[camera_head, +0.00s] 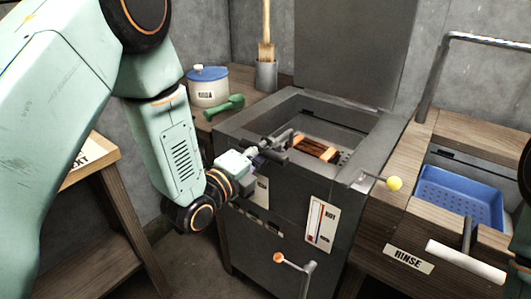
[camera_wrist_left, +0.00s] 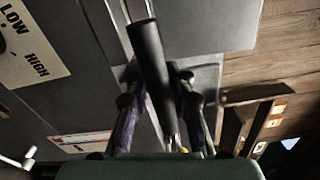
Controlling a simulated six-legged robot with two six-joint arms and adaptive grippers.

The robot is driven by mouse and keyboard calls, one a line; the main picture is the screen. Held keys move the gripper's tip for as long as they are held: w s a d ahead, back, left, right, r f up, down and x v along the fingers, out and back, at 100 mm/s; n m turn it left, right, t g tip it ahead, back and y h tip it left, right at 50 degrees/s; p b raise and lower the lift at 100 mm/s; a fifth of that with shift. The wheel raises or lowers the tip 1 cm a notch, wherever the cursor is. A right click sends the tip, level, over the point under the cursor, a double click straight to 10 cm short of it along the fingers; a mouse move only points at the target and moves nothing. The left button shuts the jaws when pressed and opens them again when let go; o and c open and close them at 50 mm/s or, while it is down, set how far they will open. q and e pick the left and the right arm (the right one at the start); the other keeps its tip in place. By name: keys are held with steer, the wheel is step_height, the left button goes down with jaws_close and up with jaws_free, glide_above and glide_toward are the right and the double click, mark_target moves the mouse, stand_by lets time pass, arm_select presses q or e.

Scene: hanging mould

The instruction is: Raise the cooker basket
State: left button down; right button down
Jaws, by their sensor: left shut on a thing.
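The cooker (camera_head: 270,190) is a dark grey metal box with an open top and a raised lid behind it. The cooker basket is down in its well, largely hidden by the rim; I see a brown, orange-ended piece (camera_head: 318,149) there. My left gripper (camera_head: 275,143) is at the cooker's near left rim, shut on a dark bar, apparently the basket handle. In the left wrist view this dark round handle (camera_wrist_left: 150,60) runs between the two fingers of my left gripper (camera_wrist_left: 158,90). My right gripper is not in view.
A lever with a yellow knob (camera_head: 394,183) sticks out at the cooker's right. An orange-knobbed lever (camera_head: 279,258) is at its front. A blue tray (camera_head: 450,170) sits in the rinse bench on the right. A blue-lidded pot (camera_head: 208,90) and green object (camera_head: 224,108) stand behind left.

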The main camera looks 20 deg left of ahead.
arm_select(q)
step_height(320, 180, up, 13)
steer(key=p, duration=0.8)
steer(key=shift+w, duration=0.15)
steer(key=shift+r, duration=0.1)
steer(key=c, duration=1.3)
jaws_free()
steer(key=shift+o, duration=0.9)
steer(key=shift+f, duration=0.2)
steer(key=shift+a, duration=0.1)
steer(key=v, duration=0.7)
steer(key=shift+s, duration=0.3)
